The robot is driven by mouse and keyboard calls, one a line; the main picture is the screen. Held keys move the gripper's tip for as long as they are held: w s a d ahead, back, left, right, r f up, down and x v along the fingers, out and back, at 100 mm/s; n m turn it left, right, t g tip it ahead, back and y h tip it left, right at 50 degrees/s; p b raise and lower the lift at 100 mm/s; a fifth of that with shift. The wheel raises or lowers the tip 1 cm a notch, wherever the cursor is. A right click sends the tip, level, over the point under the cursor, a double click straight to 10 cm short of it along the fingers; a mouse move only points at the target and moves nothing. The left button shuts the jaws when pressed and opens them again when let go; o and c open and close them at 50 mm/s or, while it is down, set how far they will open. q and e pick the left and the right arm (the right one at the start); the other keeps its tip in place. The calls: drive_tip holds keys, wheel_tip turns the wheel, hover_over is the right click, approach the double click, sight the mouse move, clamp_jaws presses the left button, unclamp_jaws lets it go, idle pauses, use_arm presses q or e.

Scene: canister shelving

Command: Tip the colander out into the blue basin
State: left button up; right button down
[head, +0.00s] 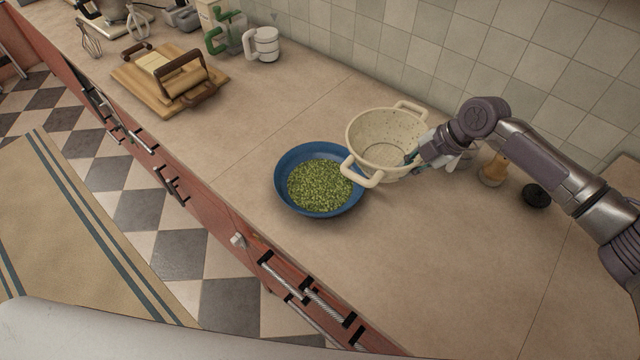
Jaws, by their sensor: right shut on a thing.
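The cream colander (384,139) is right of the blue basin (281,187), tilted a little, with one handle over the basin's right rim. Its inside looks empty. Green bits (320,186), like peas or chopped greens, lie in the basin on the worktop. My right gripper (415,157) is shut on the colander at its right side; the fingertips are partly hidden by the colander and my wrist. I cannot tell whether the colander touches the basin. My left gripper is not in view.
A wooden board (131,83) with a rolling pin, a white mug-like canister (264,45) and a green-handled item (220,36) stand at the back left. A pepper mill (494,170) and a black lid (536,195) sit beyond my right arm. The front right worktop is clear.

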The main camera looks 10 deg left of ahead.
drive_tip(key=shift+a+f+y, duration=0.1)
drive_tip(key=shift+f+y, duration=0.2)
drive_tip(key=shift+f, duration=0.35)
drive_tip(key=shift+r, duration=0.3)
drive_tip(key=shift+d+r, duration=0.25)
drive_tip(key=shift+r, duration=0.05)
use_arm(q)
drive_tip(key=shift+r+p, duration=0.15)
drive_tip(key=shift+p, duration=0.75)
use_arm(e)
drive_tip(key=w+d+r, duration=0.1)
drive_tip(key=d+r, duration=0.3)
drive_tip(key=d, duration=0.1)
drive_tip(key=shift+w+d+r, duration=0.2)
drive_tip(key=shift+w, duration=0.05)
